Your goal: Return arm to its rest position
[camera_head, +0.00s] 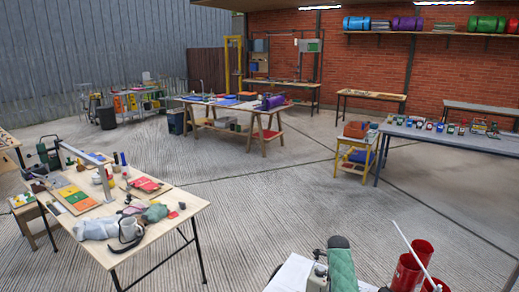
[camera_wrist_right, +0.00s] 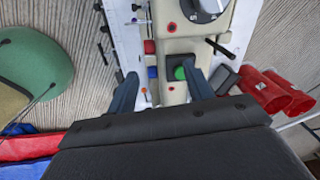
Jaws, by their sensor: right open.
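My right gripper (camera_wrist_right: 162,76) shows in the right wrist view, with its two dark blue fingers spread apart. Nothing is held between them. Below and beyond the fingers is a beige machine (camera_wrist_right: 181,45) with a dial (camera_wrist_right: 197,8), a red button and a green button (camera_wrist_right: 181,72). The green button shows between the fingers. I cannot tell how far the fingertips are from the machine. Neither gripper shows clearly in the head view, and my left gripper is not in view.
Red cylinders (camera_wrist_right: 268,92) lie right of the gripper; they also show in the head view (camera_head: 408,272). A green rounded object (camera_wrist_right: 36,72) is at left. A cluttered wooden table (camera_head: 178,212) stands at left in the head view. Open concrete floor (camera_head: 265,205) lies mid-view.

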